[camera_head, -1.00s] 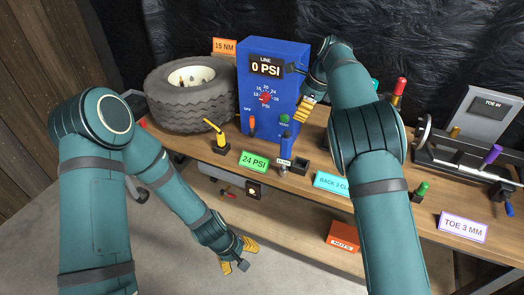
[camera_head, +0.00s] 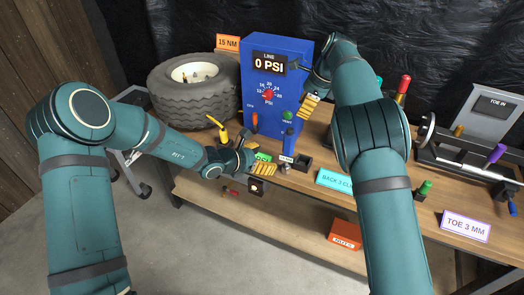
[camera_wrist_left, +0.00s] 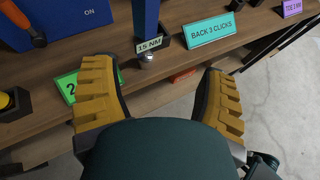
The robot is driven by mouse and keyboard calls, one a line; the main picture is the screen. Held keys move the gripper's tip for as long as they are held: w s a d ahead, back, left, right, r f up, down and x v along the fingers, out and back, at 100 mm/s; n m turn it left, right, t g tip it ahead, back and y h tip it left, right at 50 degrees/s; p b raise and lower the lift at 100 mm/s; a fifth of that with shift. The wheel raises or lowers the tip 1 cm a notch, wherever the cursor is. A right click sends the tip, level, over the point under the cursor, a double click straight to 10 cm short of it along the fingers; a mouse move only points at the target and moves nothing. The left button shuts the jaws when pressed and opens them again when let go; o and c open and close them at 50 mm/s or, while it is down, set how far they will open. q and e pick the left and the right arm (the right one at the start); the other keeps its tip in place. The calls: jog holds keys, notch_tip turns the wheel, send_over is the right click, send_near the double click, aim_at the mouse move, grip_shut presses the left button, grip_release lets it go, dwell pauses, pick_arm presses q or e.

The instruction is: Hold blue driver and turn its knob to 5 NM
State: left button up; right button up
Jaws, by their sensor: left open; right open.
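The blue driver (camera_head: 288,140) stands upright at the table's front edge, below the blue gauge box. Its small tag reads 15 NM (camera_wrist_left: 149,45), with a round metal knob (camera_wrist_left: 146,61) under it. My left gripper (camera_head: 262,164) is open and empty, just left of the driver's lower end. In the left wrist view its yellow fingers (camera_wrist_left: 157,82) are spread wide, with the knob between and beyond them, untouched. My right gripper (camera_head: 304,84) is open, in front of the right side of the gauge box, above and right of the driver.
The blue gauge box (camera_head: 293,53) reads 0 PSI. A tyre (camera_head: 193,100) and a yellow-handled tool (camera_head: 216,124) stand left. The green sign (camera_wrist_left: 69,87) is partly behind my left finger. An orange box (camera_head: 345,236) sits on the lower shelf.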

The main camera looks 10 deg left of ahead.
aim_at(291, 146)
pick_arm(q)
jog(key=shift+n+t, duration=0.5)
jog(key=shift+n, duration=0.1)
jog(key=x, duration=0.4)
jog(key=w+r+x, duration=0.1)
jog(key=x, duration=0.9)
jog(key=shift+w+a+r, duration=0.2)
jog(key=shift+a, duration=0.2)
